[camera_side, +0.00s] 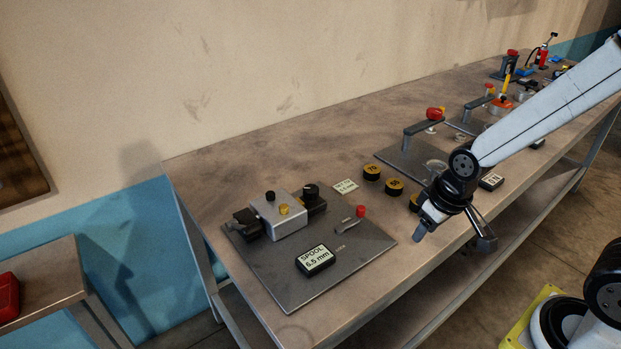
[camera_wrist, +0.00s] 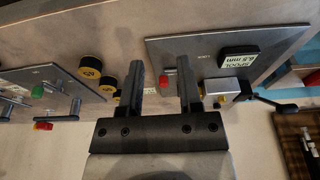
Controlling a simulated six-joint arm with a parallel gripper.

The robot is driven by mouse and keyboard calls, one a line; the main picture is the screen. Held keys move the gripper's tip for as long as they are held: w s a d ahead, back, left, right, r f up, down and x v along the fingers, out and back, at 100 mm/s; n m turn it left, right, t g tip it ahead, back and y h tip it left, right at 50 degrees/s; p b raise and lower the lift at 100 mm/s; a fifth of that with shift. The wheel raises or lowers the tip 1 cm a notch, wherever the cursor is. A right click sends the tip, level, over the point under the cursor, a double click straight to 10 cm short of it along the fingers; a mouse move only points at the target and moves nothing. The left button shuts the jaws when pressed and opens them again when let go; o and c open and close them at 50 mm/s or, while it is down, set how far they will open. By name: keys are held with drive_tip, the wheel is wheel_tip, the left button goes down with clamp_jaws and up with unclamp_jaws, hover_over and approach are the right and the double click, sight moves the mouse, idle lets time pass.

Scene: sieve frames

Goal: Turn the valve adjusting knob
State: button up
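A grey metal valve block (camera_side: 279,214) sits on a flat steel plate (camera_side: 342,268) at the near left of the bench. In the wrist view the block (camera_wrist: 222,87) is right of my fingers. A grey lever with a red knob (camera_side: 361,210) is on the same plate. My gripper (camera_side: 454,233) is open, fingers pointing down, empty, right of the plate near the bench's front edge. The open fingers (camera_wrist: 167,68) also show in the wrist view.
A black "SPOOL 6.5 mm" block (camera_side: 315,260) lies on the plate. Several black-and-yellow discs (camera_side: 372,172) stand between plate and gripper. Another plate (camera_side: 403,160) with a red-knobbed handle (camera_side: 435,114) is behind them. More fixtures fill the far bench.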

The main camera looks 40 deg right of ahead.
drive_tip(key=o, duration=0.3)
drive_tip(key=shift+w, duration=0.3)
drive_tip(key=shift+o, duration=1.1)
drive_tip(key=w+a+r+m+g, duration=0.1)
drive_tip(key=w+a+r+m, duration=0.1)
drive_tip(key=w, duration=1.3)
drive_tip(key=shift+w+r+m, duration=0.2)
drive_tip(key=shift+w+m, duration=0.2)
drive_tip(key=shift+m, duration=0.5)
drive_tip(key=m+g, duration=0.1)
drive_tip(key=m, duration=0.3)
approach(311, 188)
drive_tip(key=shift+s+d+f, duration=0.2)
drive_tip(key=shift+s+f, duration=0.25)
drive_tip(key=shift+f, duration=0.15)
drive_tip(key=shift+w+a+f+g, duration=0.1)
drive_tip(key=shift+w+a+g, duration=0.2)
drive_tip(key=shift+w, duration=0.35)
drive_tip(key=shift+f, duration=3.9)
drive_tip(key=shift+d, duration=0.1)
clamp_jaws()
